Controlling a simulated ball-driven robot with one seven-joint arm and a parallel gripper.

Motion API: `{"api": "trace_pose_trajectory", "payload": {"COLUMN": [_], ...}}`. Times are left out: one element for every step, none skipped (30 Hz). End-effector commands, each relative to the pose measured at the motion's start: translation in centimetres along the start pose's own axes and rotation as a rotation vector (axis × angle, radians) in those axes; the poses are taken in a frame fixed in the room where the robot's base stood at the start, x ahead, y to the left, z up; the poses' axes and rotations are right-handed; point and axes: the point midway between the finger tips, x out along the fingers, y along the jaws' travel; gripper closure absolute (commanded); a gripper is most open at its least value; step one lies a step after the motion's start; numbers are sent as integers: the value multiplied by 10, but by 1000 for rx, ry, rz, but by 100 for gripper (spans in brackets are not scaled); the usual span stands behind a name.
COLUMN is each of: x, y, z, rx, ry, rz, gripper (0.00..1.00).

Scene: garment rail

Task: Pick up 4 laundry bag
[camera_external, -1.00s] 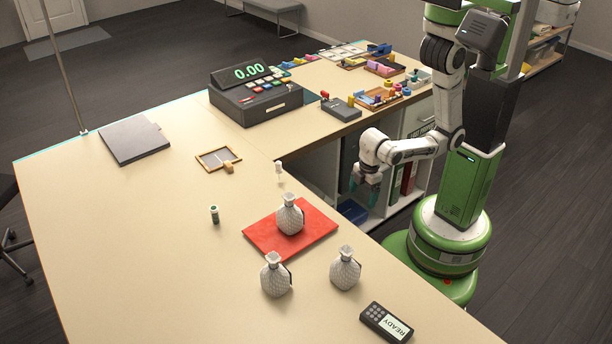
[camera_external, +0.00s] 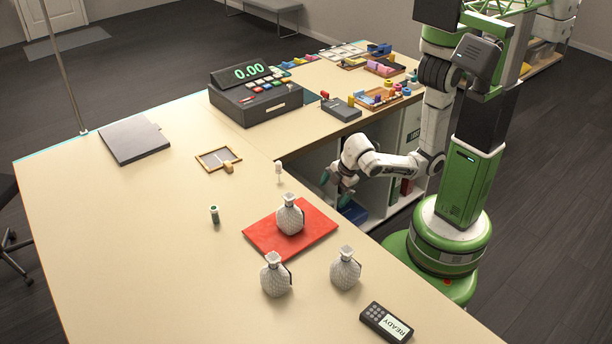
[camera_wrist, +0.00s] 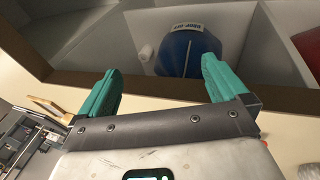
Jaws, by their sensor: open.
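Three white, textured, tied-neck bags are on the counter in the external view. One bag (camera_external: 289,216) stands on a red mat (camera_external: 262,240); another bag (camera_external: 275,276) and a third bag (camera_external: 345,269) stand in front of it. My gripper (camera_external: 336,188) is by the counter's inner edge, near the shelf compartments, apart from the bags. In the wrist view my gripper (camera_wrist: 160,66) is open, its teal fingers spread with nothing between them. Beyond them a rounded blue object (camera_wrist: 185,54) with a white label sits inside a compartment.
A card terminal (camera_external: 386,322) lies at the near corner. A cash register (camera_external: 255,93) stands behind.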

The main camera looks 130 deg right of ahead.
Motion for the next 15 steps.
{"api": "trace_pose_trajectory", "payload": {"x": [-10,-15,-24,-30,-37,-48,-56,-65,-75,-82,-88,-96,-100,-104,-109], "y": [14,22,32,41,48,58,65,71,76,79,80,79,77,74,67], "z": [-16,-22,-31,-38,-45,-55,-62,-69,-77,-83,-90,-98,-104,-110,-119], "rx": [-8,-14,-20,-23,-26,-26,-26,-23,-19,-13,-7,1,8,17,27], "ry": [19,23,29,33,36,38,39,40,38,37,38,39,42,46,55], "rz": [45,73,110,139,167,203,230,255,281,297,309,318,320,320,315], "gripper": [0,0,0,0,0,0,0,0,0,0,0,0,0,0,0]}}
